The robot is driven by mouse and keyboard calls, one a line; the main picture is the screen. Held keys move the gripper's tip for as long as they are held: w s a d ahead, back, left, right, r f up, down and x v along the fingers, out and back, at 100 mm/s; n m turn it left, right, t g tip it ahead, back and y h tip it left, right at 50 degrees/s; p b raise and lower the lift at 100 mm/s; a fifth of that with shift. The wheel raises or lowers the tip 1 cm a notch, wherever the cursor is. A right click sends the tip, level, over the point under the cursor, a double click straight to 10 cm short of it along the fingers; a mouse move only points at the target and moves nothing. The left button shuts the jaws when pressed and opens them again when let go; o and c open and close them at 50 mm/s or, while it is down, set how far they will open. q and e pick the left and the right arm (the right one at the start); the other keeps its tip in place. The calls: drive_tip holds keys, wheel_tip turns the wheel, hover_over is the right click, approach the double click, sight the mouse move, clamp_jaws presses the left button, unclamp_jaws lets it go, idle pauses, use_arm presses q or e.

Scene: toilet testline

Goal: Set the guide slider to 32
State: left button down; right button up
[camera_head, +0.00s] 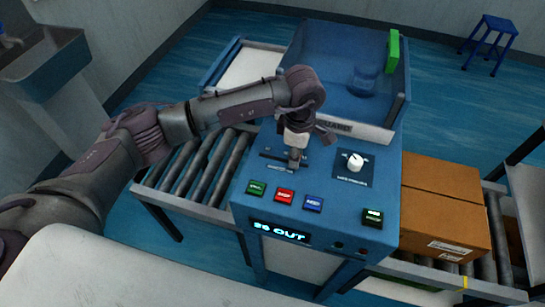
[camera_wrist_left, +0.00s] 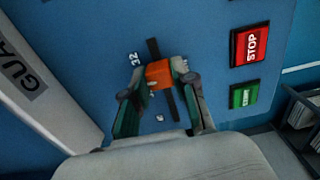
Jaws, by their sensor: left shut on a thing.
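The guide slider has an orange knob (camera_wrist_left: 158,74) on a dark straight slot (camera_wrist_left: 153,48) in the blue panel, seen in the left wrist view. A printed "32" (camera_wrist_left: 135,59) is beside the slot, a little past the knob toward the slot's upper end. My left gripper (camera_wrist_left: 161,82) has its two fingers on either side of the knob and is shut on it. In the head view my left gripper (camera_head: 295,156) comes down from above onto the panel (camera_head: 325,193) and hides the knob. My right gripper is not in view.
The panel also carries a white dial (camera_head: 355,162), a red STOP button (camera_head: 285,196), green and blue buttons and a lit display (camera_head: 281,232) ending in "OUT"; its digits are hard to read. A cardboard box (camera_head: 440,205) stands on rollers at right. Rollers (camera_head: 205,167) run at left.

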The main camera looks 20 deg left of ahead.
sight(305, 166)
use_arm(q)
drive_tip(key=shift+d+f+b, duration=0.1)
drive_tip(key=shift+d+b, duration=0.3)
drive_tip(key=shift+d, duration=0.75)
drive_tip(key=shift+a, duration=0.1)
drive_tip(key=c, duration=0.9)
unclamp_jaws()
drive_tip(key=shift+d, duration=0.2)
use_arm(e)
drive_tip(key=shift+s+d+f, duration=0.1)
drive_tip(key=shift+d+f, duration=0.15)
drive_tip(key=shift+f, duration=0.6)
use_arm(q)
drive_tip(key=shift+a, duration=0.1)
drive_tip(key=shift+r, duration=0.35)
wheel_tip(305, 166, up, 12)
drive_tip(key=shift+f, duration=0.2)
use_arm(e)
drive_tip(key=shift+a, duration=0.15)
